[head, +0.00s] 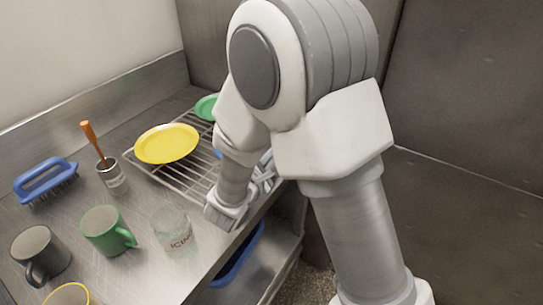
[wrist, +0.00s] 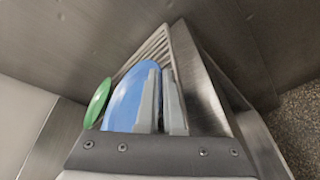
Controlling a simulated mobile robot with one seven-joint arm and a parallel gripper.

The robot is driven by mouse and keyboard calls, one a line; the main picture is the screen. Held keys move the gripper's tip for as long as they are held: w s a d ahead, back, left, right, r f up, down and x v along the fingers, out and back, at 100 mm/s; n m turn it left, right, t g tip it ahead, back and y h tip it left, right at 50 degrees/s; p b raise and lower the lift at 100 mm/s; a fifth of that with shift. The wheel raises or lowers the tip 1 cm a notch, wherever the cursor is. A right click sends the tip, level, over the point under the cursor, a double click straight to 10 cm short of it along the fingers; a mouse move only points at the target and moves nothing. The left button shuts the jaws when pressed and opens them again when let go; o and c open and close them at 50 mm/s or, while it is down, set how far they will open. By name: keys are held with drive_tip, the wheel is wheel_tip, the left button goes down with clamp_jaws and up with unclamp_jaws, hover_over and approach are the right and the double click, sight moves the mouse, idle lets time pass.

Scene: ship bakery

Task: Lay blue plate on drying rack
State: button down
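The blue plate (wrist: 122,100) is beside and behind my left finger in the wrist view. In the head view my arm hides most of it, and only a small blue sliver (head: 218,154) shows. My gripper (wrist: 161,72) has its fingers close together at the plate's right rim, with the rim seeming to run between them. In the head view my gripper (head: 265,174) is at the right side of the wire drying rack (head: 180,182). The rack lies under and behind the plate; whether they touch is hidden.
A yellow plate (head: 167,143) lies on the rack, and a green plate (head: 206,107) is at its far end. A glass (head: 172,232), green mug (head: 104,232), grey mug (head: 40,254), brush (head: 45,178) and tin with an orange-handled tool (head: 111,175) stand left and in front.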

drive_tip(key=c, duration=1.3)
unclamp_jaws()
drive_tip(key=shift+s, duration=0.1)
drive_tip(key=v, duration=1.2)
drive_tip(key=s+d+r+m+g+h, duration=0.25)
drive_tip(key=d+m+g, duration=0.25)
drive_tip(key=d, duration=0.4)
drive_tip(key=s+d+r+m+g+h, duration=0.1)
drive_tip(key=s+d+r+m+g, duration=0.1)
drive_tip(key=s+d+m+g, duration=0.5)
drive_tip(key=s+r+m+t+y, duration=0.1)
drive_tip(key=r+m+y, duration=0.1)
drive_tip(key=m+y, duration=0.1)
drive_tip(key=s+r+m+t+y, duration=0.1)
drive_tip(key=s+r+m+y, duration=0.1)
drive_tip(key=m+y, duration=0.1)
drive_tip(key=s+d+r+m+t+y, duration=0.1)
drive_tip(key=r+m+y, duration=0.1)
drive_tip(key=y, duration=0.1)
drive_tip(key=shift+s+d+m+t+y, duration=0.1)
drive_tip(key=shift+s+m+t+y, duration=0.1)
drive_tip(key=shift+m+t+y, duration=0.15)
